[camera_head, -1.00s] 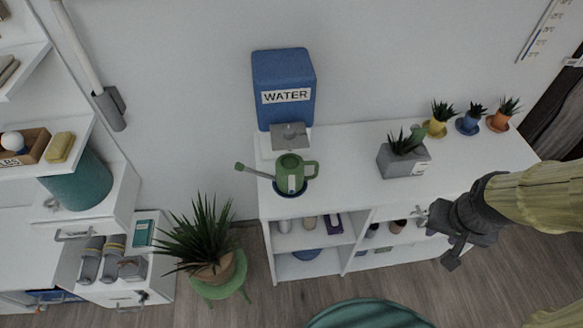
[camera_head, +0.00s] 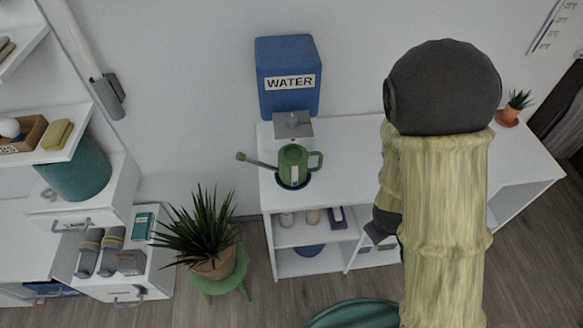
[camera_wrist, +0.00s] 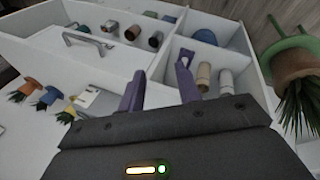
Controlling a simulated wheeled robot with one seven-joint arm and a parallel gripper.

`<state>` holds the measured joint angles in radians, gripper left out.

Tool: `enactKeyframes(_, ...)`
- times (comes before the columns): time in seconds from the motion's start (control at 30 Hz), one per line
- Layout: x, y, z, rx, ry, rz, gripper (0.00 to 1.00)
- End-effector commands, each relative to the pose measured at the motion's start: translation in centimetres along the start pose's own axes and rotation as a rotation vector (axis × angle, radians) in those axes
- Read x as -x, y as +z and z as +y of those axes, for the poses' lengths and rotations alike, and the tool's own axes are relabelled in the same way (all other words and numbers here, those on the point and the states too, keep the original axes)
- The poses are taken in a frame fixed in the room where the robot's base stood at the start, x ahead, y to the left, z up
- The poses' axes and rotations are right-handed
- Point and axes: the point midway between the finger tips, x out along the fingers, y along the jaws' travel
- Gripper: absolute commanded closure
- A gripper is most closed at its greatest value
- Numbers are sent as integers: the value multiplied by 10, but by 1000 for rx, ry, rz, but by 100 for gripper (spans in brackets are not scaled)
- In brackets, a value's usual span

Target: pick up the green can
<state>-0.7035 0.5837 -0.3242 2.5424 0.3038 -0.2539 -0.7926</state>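The green watering can (camera_head: 293,163) stands upright on a dark blue saucer on the white shelf desk (camera_head: 350,140), in front of the blue water dispenser. Its spout points left and its handle right. My gripper (camera_head: 380,228) is to the right of the can and lower in the head view, beside the front of the shelf, partly hidden by my arm. In the wrist view my gripper (camera_wrist: 161,78) shows two separated fingers with nothing held between them. The watering can is not visible in the wrist view.
The blue water dispenser (camera_head: 288,78) stands just behind the can. Small items, including a beige can (camera_wrist: 204,75), fill the shelf compartments. A potted plant (camera_head: 205,235) on a green stool is left of the desk. An orange pot (camera_head: 508,116) stands at the right end.

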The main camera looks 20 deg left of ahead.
Motion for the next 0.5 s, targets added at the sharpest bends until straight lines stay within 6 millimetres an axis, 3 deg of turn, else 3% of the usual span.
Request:
enactKeyframes(0.03, -17, -2, -11, 105, 38, -9, 66)
enactKeyframes(0.2, -50, -12, -25, 449, 204, -27, 66)
enactKeyframes(0.33, -66, -24, -32, 732, 363, -47, 66)
enactKeyframes(0.5, -72, -49, -40, 1114, 616, -80, 66)
